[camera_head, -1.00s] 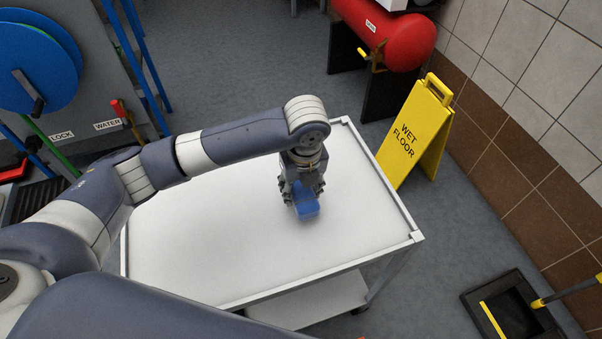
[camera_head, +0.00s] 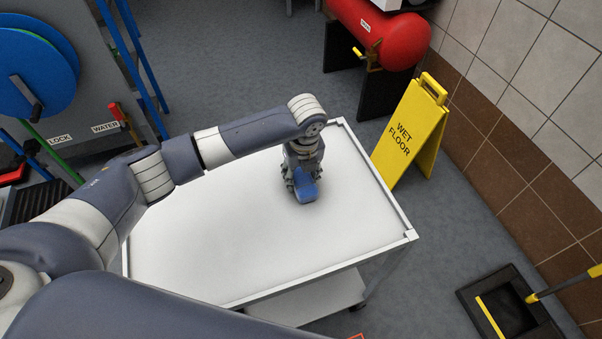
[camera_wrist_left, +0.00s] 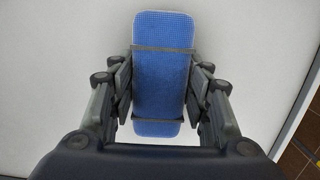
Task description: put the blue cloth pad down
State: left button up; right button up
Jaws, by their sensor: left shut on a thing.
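The blue cloth pad (camera_head: 305,192) is between the fingers of my left gripper (camera_head: 303,183), over the right part of the white cart top (camera_head: 220,235). In the left wrist view the pad (camera_wrist_left: 162,75) is a long rounded block with dark bands across it. The fingers of my left gripper (camera_wrist_left: 160,90) are shut on its two sides. The pad is at or very close to the cart top; I cannot tell whether it touches. My right gripper is not in view.
The cart top is otherwise clear, with a low raised rim. A yellow wet floor sign (camera_head: 411,130) stands right of the cart. A red tank (camera_head: 385,35) is behind it. A black dustpan (camera_head: 510,305) lies at the lower right. A blue hose reel (camera_head: 35,70) is at the left.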

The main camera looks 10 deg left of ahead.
aim_at(303, 177)
pick_arm(q)
jog(key=shift+f, duration=0.15)
jog(key=o, duration=1)
jog(key=shift+o, duration=0.2)
notch_tip(303, 177, up, 12)
jog(key=s+b, duration=0.1)
jog(key=shift+s+d, duration=0.15)
jog(key=shift+d, duration=0.3)
